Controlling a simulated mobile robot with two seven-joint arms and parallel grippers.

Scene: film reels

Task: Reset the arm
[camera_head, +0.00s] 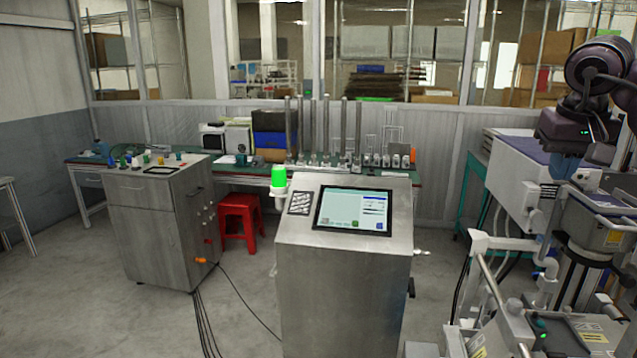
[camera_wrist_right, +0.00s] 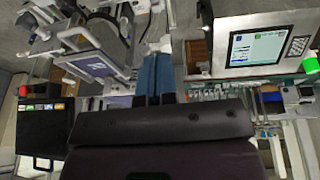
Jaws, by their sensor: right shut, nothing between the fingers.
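My right arm comes in at the upper right of the head view, with dark links bent downward. Its right gripper (camera_head: 553,163) hangs below the dark wrist body, in front of the machine on the right, and its fingers are small there. In the right wrist view, the two bluish fingers (camera_wrist_right: 154,76) lie side by side, shut, with nothing seen between them. That view is upside down. My left arm and left gripper are in neither view. No film reel can be made out.
A steel console (camera_head: 345,275) with a touchscreen (camera_head: 352,209) and green lamp (camera_head: 278,176) stands in the centre. A steel cabinet (camera_head: 150,235) and red stool (camera_head: 240,220) are left. A white-and-grey machine (camera_head: 520,185) crowds the right. Floor is open at far left.

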